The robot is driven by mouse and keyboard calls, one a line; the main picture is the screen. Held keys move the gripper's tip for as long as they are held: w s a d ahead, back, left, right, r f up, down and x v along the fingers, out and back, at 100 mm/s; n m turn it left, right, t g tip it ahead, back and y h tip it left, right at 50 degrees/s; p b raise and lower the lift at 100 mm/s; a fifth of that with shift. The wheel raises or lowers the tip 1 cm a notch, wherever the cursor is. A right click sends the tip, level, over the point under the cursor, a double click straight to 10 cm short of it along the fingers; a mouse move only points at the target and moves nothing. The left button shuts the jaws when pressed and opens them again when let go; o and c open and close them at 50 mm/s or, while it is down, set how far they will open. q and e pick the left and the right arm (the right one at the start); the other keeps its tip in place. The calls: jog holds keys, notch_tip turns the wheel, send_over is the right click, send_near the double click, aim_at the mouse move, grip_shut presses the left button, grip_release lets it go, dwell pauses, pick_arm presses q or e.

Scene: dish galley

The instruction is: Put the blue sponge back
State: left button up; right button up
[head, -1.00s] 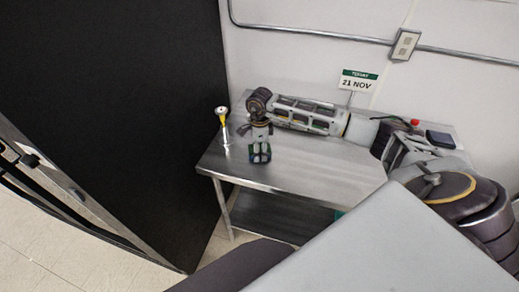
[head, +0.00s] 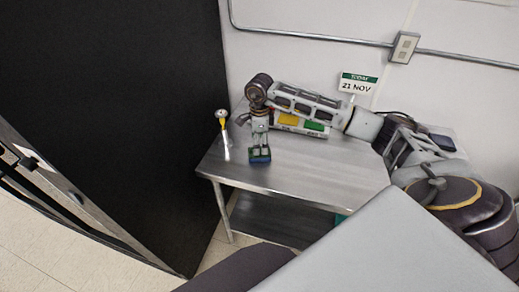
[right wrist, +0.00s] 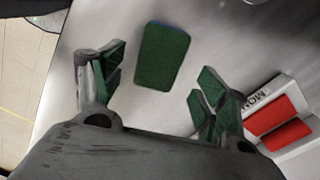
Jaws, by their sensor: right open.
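The blue sponge (head: 260,157), with a dark green upper face and a thin blue edge, lies on the steel table (head: 300,172) near its left end. It also shows in the right wrist view (right wrist: 162,56). My right gripper (head: 261,142) points down above it. In the right wrist view the gripper (right wrist: 155,85) is open, with its green-padded fingers spread and the sponge apart from them, beyond the tips. A white holder (head: 325,130) with yellow and green blocks stands behind, partly hidden by my right arm. My left gripper is not in view.
A yellow-and-white upright item (head: 222,120) stands at the table's left corner. A date sign (head: 358,84) reads 21 NOV. The front tabletop is clear.

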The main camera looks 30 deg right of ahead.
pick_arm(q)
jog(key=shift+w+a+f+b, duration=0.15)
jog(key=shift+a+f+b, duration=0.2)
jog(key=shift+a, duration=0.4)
pick_arm(e)
notch_tip(320, 180, up, 6)
jog(key=shift+r, duration=0.25)
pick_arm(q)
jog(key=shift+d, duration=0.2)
